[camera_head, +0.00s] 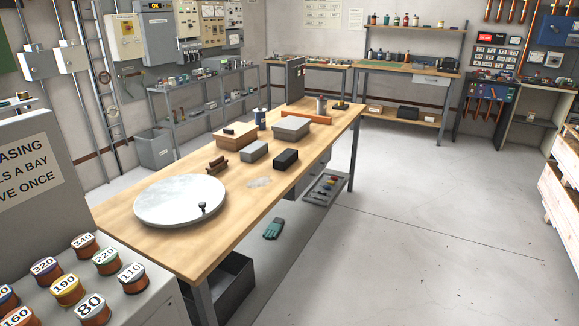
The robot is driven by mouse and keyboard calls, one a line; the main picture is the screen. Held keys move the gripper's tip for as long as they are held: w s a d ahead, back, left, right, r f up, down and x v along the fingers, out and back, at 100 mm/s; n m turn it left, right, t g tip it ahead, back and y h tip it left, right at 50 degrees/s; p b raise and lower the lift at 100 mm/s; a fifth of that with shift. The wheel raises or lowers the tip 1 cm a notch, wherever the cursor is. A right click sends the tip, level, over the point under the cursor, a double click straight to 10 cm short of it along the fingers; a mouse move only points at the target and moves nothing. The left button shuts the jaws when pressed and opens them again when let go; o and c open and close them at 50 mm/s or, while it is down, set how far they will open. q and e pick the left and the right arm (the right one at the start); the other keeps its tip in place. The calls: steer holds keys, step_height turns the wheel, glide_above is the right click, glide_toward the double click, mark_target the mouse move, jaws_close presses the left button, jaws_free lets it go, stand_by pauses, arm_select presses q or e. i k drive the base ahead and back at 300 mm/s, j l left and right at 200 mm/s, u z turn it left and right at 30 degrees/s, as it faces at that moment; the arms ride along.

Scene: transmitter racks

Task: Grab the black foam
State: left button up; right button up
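A small black block (286,158), which looks like the black foam, lies on the long wooden workbench (165,245). It sits to the right of a grey block (254,151) and in front of a grey box with a lid (291,128). Its material cannot be told from here. Nothing is touching it from above. Neither of my grippers is in view.
A round pale plate (180,200) with a small black knob lies on the bench's near part. A brown piece (217,165) and a clear bag (259,183) lie nearby. Numbered spools (92,307) stand at lower left. A glove (273,229) lies on the floor.

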mark_target(284, 160)
steer(key=i+l+u, duration=0.25)
steer(key=i, duration=0.3)
steer(key=i+l+u, duration=0.1)
steer(key=i+l, duration=0.15)
steer(key=i, duration=0.2)
steer(key=i+l+u, duration=0.15)
steer(key=i, duration=0.25)
steer(key=l, duration=0.1)
